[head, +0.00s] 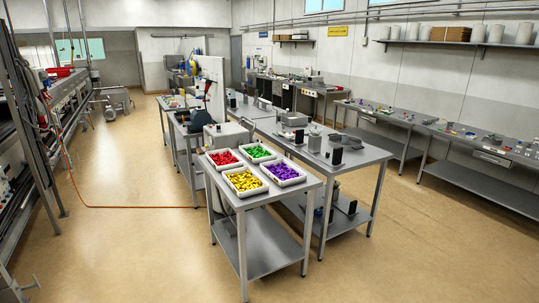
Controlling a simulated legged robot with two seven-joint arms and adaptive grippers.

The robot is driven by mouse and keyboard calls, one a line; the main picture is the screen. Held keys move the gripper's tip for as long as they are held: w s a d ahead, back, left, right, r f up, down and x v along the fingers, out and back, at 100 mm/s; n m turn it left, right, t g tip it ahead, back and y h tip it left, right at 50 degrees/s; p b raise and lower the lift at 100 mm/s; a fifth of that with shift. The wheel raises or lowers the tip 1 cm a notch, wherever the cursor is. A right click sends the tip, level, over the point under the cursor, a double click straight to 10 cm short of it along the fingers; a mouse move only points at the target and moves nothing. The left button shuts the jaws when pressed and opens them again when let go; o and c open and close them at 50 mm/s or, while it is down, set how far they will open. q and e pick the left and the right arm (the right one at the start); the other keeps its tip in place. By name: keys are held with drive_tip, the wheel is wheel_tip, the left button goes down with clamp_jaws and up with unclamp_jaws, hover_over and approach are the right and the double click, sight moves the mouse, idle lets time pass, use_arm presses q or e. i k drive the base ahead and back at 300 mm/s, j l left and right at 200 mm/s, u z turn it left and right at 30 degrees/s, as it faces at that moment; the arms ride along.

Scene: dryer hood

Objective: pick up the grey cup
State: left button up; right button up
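A grey cup-shaped container (314,143) stands upright on the steel table (357,153) right of centre. It is small in the picture, and I cannot tell for sure that it is the grey cup. Small black upright items stand on either side of it, and a low grey round piece (334,138) is close to its right. Neither of my grippers shows in the head view.
A nearer steel table (237,203) holds white trays of red (223,157), green (258,151), yellow (244,181) and purple (284,171) pieces. An orange hose (130,207) lies on the floor at left. Open floor lies in front and at right.

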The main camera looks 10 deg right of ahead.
sight(345, 138)
drive_tip(key=i+l+z, duration=0.95)
drive_tip(key=i+z, duration=0.6)
drive_tip(key=i, duration=2.1)
drive_tip(key=i+u, duration=0.15)
drive_tip(key=i, duration=0.45)
drive_tip(key=i+l+u, duration=0.15)
drive_tip(key=i, duration=0.4)
drive_tip(key=i+l+u, duration=0.15)
drive_tip(key=i, duration=0.4)
drive_tip(key=l, duration=0.1)
